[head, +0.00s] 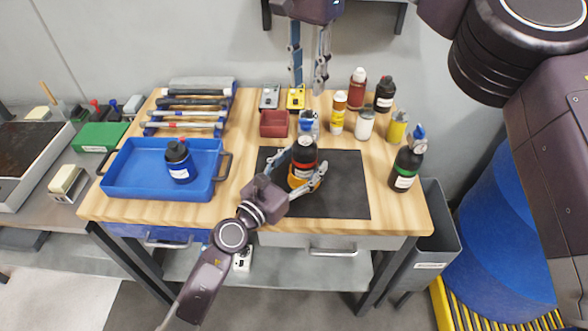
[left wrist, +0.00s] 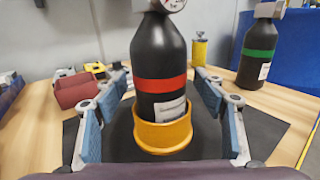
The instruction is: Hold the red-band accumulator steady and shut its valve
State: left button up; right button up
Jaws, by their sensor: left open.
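The red-band accumulator (head: 303,151), a black bottle with a red band, stands upright in a yellow ring holder (head: 293,183) on the dark mat. Its blue valve top (head: 307,124) shows in the head view. The left wrist view shows the black body (left wrist: 158,55), ring (left wrist: 163,133) and part of a gauge (left wrist: 173,4); the top is cut off. My left gripper (head: 304,167) is open, with one finger on each side of the bottle; gaps show in the left wrist view. My right gripper (head: 308,88) is open and empty, behind and above the accumulator.
A green-band bottle (head: 406,167) stands at the right table edge. Several small bottles and a white can (head: 365,125) stand behind right. A red bin (head: 274,124) is behind left. A blue tray (head: 135,180) holds another black bottle (head: 180,162). The mat's right part (head: 345,190) is clear.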

pick_arm(q)
jog(key=shift+w+d, duration=0.25)
jog(key=shift+w, duration=0.1)
jog(key=shift+c, duration=0.4)
